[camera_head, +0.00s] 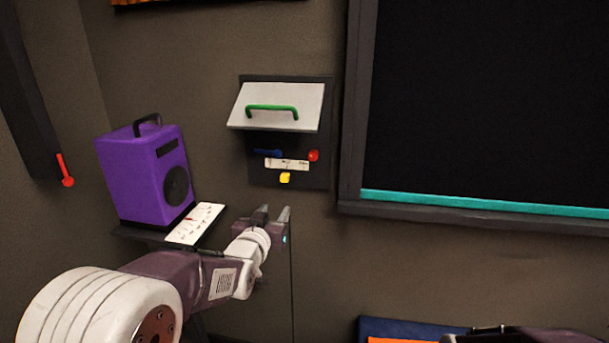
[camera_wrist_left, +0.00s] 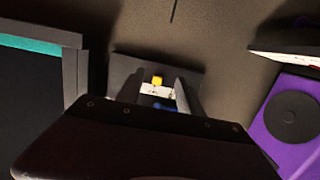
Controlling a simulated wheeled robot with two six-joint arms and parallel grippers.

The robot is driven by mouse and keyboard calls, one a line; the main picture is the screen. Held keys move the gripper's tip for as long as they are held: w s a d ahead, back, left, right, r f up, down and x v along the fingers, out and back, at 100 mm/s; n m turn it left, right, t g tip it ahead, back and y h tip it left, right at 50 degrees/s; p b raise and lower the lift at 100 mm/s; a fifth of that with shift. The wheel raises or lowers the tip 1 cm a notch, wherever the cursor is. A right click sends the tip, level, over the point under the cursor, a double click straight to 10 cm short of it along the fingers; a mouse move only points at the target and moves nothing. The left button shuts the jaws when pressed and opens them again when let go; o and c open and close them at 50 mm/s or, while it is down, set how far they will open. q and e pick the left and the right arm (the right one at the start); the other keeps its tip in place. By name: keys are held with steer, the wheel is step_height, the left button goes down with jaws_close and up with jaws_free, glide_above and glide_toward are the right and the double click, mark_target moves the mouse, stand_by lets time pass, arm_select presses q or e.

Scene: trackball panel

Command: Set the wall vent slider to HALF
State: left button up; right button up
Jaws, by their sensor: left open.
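A dark wall panel (camera_head: 257,180) carries a raised pale flap (camera_head: 245,105) with a green handle (camera_head: 272,108). Below the flap are a white marked strip (camera_head: 287,164), a yellow knob (camera_head: 285,178) under it, a red knob (camera_head: 314,155) at its right and a blue piece (camera_head: 268,153) above left. The strip's lettering is too small to read. My left gripper (camera_head: 274,211) is open and empty, below the panel. In the left wrist view the yellow knob (camera_wrist_left: 157,79), strip (camera_wrist_left: 155,91) and blue piece (camera_wrist_left: 164,104) show between its fingers (camera_wrist_left: 160,96); the red knob is not visible there.
A purple speaker (camera_head: 135,180) stands on a small shelf at the left, with a white marked card (camera_head: 196,223) beside it. A red lever (camera_head: 66,175) is further left. A large dark framed board (camera_head: 480,100) with a teal strip fills the right.

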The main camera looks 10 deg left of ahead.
arm_select(q)
steer(key=s+f+g, duration=0.8)
steer(key=s+f, duration=0.5)
steer(key=f, duration=0.4)
steer(key=s+f+g, duration=0.4)
steer(key=s, duration=0.4)
steer(key=s+f+g, duration=0.3)
steer(key=s+f, duration=0.1)
steer(key=s, duration=0.4)
step_height(320, 180, up, 17)
steer(key=p, duration=1.6)
steer(key=shift+w+a+p, duration=0.15)
steer(key=shift+p, duration=0.15)
